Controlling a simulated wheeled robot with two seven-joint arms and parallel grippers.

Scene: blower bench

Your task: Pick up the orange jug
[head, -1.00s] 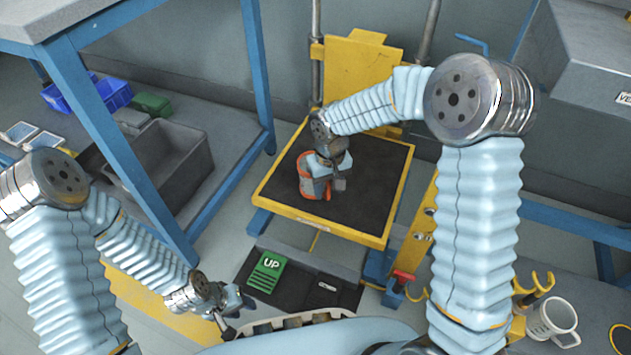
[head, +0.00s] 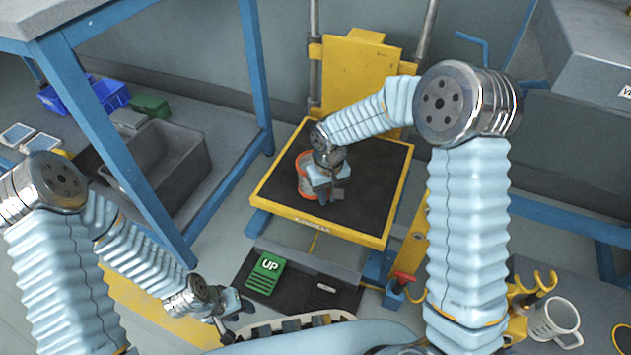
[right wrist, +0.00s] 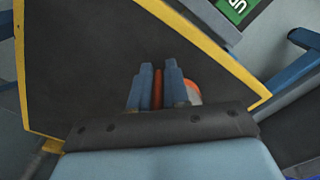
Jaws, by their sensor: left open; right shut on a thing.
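The orange jug (head: 304,180) stands on the black top of the yellow-edged lift platform (head: 372,205), partly hidden behind my right gripper. My right gripper (head: 328,196) is over the jug and shut on it. In the right wrist view, an orange strip of the jug (right wrist: 158,88) shows between the fingers of my right gripper (right wrist: 158,80), and more of its body shows just right of them. My left gripper (head: 228,318) is open and empty, low at the front left, well away from the jug.
A green UP pedal (head: 265,272) lies in front of the platform. A blue-framed bench (head: 205,215) with a grey bin (head: 165,165) and blue bins stands to the left. A white mug (head: 553,322) is at the lower right. The platform top around the jug is clear.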

